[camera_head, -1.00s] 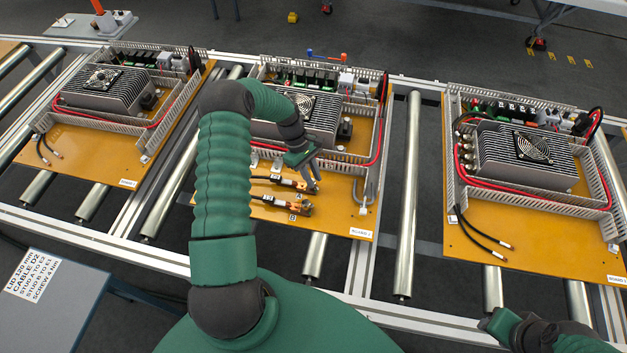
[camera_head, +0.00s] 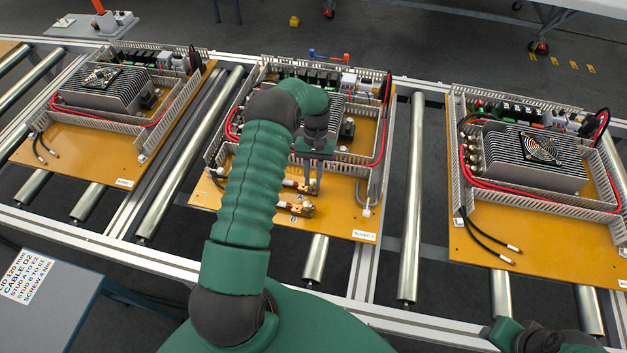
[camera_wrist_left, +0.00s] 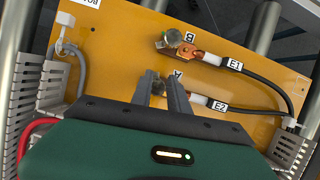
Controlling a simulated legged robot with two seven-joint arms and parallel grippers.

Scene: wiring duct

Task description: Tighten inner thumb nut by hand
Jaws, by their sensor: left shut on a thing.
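My left gripper (camera_head: 310,188) reaches down over the middle board. It is shut on the inner thumb nut (camera_wrist_left: 155,76) at stud A, mostly hidden between the fingers in the left wrist view. The cable labelled E2 (camera_wrist_left: 205,100) runs to this stud. Behind it, the outer stud B carries a shiny round nut (camera_wrist_left: 173,43) over a copper lug (camera_wrist_left: 202,56); its cable is labelled E1 (camera_wrist_left: 237,64). The copper lug at B also shows in the head view (camera_head: 298,210). My right gripper (camera_head: 505,332) is partly in view at the bottom right; its fingers cannot be made out.
The orange middle board (camera_head: 342,222) has slotted duct walls and a finned heat sink behind the studs. Similar boards stand left (camera_head: 75,170) and right (camera_head: 530,270) on rollers (camera_head: 410,200). A grey box with a cable label (camera_head: 30,277) is at lower left.

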